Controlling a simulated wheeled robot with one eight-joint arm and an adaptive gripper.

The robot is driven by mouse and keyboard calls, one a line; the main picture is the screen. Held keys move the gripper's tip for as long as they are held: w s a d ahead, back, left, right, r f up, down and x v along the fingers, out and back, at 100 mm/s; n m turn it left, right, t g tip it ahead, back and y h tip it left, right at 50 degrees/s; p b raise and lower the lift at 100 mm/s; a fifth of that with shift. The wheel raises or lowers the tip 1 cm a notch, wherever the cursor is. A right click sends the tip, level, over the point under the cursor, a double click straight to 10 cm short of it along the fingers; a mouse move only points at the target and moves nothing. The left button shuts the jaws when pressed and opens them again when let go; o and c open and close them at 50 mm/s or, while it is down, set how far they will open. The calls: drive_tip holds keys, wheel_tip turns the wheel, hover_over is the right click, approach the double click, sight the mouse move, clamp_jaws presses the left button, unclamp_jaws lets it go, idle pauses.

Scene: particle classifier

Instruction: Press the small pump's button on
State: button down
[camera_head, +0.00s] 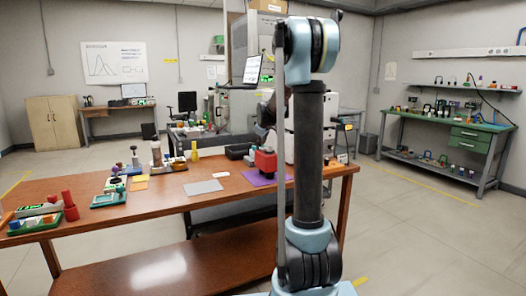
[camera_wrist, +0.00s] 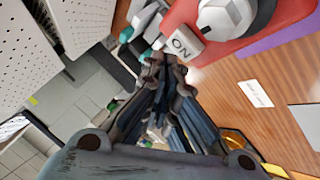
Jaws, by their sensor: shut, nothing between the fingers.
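The small pump is a red block (camera_head: 265,163) on a purple mat (camera_head: 256,181) at the right part of the wooden table. In the wrist view the red pump body (camera_wrist: 236,46) fills the top right, with a round grey-and-white part on it. Its pale button marked "ON" (camera_wrist: 184,42) sits at the pump's near left corner. My gripper (camera_wrist: 165,64) is shut and empty, its tips right beside the button. I cannot tell whether they touch it. In the head view my arm hides most of the gripper.
A white card (camera_wrist: 255,94) lies on the table near the pump. A black bin (camera_head: 238,151) and a grey sheet (camera_head: 203,187) are close by. White perforated panels (camera_wrist: 25,60) stand at the wrist view's left. Several small devices occupy the table's left part.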

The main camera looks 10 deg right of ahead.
drive_tip(key=shift+f, duration=0.1)
drive_tip(key=shift+f, duration=0.25)
drive_tip(key=shift+f, duration=0.85)
idle(1.4)
drive_tip(key=shift+r, duration=1.25)
drive_tip(key=shift+r, duration=2.55)
drive_tip(key=shift+s, duration=0.15)
